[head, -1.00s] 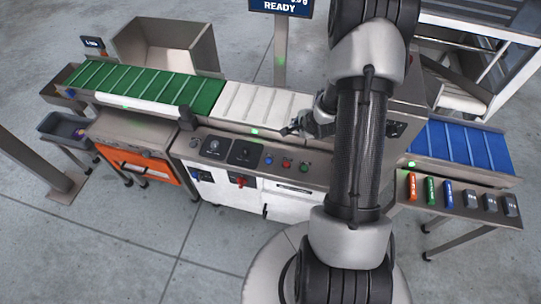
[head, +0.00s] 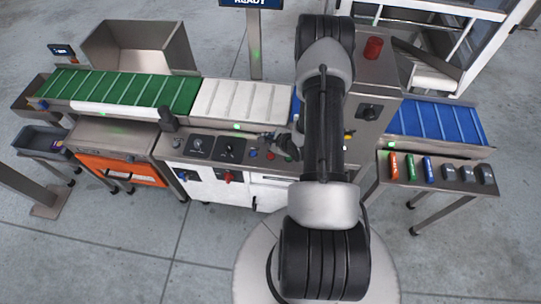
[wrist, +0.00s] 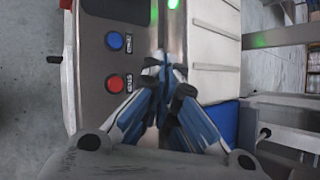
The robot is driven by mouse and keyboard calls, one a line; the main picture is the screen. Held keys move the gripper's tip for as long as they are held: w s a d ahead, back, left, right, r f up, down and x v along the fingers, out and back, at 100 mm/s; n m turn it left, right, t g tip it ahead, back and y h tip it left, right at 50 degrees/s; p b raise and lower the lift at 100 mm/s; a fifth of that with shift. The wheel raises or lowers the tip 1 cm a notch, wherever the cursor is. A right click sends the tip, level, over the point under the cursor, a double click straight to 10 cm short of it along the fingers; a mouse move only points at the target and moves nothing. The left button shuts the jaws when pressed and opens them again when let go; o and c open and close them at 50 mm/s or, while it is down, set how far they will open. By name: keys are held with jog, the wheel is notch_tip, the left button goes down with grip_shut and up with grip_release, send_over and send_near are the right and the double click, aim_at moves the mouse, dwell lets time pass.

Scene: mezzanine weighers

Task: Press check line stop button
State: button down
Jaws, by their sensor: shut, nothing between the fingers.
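The control panel (head: 180,148) is on the front of the check line, below the white belt. A red round button (wrist: 115,83) and a blue round button (wrist: 115,41) sit on its metal face in the wrist view. In the head view the small red button (head: 271,155) and blue button (head: 253,154) show just below my gripper. No label readable in these views tells which is the stop button. My gripper (wrist: 164,66) is shut and empty, its fingertips beside the red button, between it and the white belt. I cannot tell its height above the panel.
A green belt (head: 120,88) lies left of the white belt (head: 240,102), and a blue belt (head: 435,122) lies right. A metal cabinet with a red cylinder (head: 373,48) on top stands behind my arm. A side table (head: 400,160) holds several small coloured items.

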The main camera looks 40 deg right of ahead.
aim_at(269, 157)
jog(key=shift+f+b, duration=3.25)
jog(key=shift+f, duration=1.05)
jog(key=shift+f, duration=0.1)
jog(key=shift+f+b, duration=0.3)
jog(key=shift+f+b, duration=0.35)
jog(key=shift+f, duration=0.1)
jog(key=shift+r, duration=0.1)
jog(key=shift+r+p, duration=0.7)
jog(key=shift+r, duration=0.1)
notch_tip(269, 157, up, 5)
jog(key=p, duration=0.4)
